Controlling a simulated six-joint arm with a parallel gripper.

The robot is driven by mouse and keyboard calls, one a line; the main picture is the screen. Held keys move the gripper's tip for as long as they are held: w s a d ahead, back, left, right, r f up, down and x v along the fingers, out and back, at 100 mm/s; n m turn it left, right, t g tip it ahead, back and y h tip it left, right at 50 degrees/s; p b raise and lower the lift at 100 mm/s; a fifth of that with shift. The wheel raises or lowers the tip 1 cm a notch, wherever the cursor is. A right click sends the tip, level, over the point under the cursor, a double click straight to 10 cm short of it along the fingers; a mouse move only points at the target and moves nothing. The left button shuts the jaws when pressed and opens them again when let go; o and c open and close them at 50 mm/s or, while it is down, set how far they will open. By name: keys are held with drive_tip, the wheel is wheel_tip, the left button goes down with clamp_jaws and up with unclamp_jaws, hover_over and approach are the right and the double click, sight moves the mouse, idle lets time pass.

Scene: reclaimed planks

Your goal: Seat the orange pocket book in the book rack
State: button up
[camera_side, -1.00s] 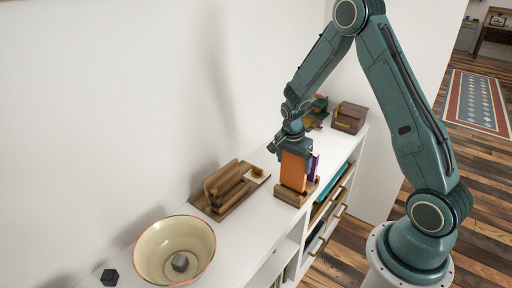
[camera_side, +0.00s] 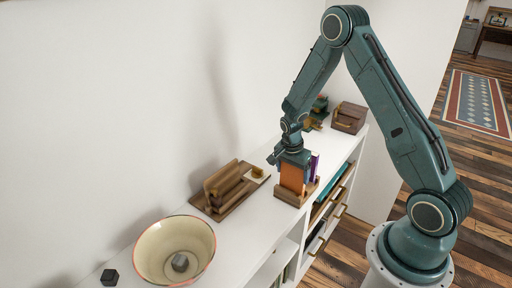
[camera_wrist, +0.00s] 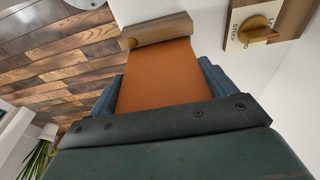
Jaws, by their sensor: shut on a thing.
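The orange pocket book (camera_side: 292,178) is upright at the wooden book rack (camera_side: 289,199) on the white shelf top. Its lower end meets the rack's front piece in the side view; whether it rests on the rack's floor is hidden. My gripper (camera_side: 293,158) is above, shut on the book's upper part. In the wrist view the orange book (camera_wrist: 160,75) lies between my gripper's blue fingers (camera_wrist: 160,88), with the rack's wooden end (camera_wrist: 165,28) beyond it. A purple book (camera_side: 314,166) stands in the rack just right of the orange one.
A cream bowl (camera_side: 175,245) and a dark cube (camera_side: 109,277) are nearer the camera. A wooden box (camera_side: 349,117) stands at the far end. Bare shelf top lies between bowl and rack.

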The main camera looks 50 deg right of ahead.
drive_tip(key=shift+f, duration=0.1)
drive_tip(key=o, duration=1.7)
wheel_tip(320, 180, up, 12)
drive_tip(key=a, duration=0.2)
drive_tip(key=shift+a, duration=0.1)
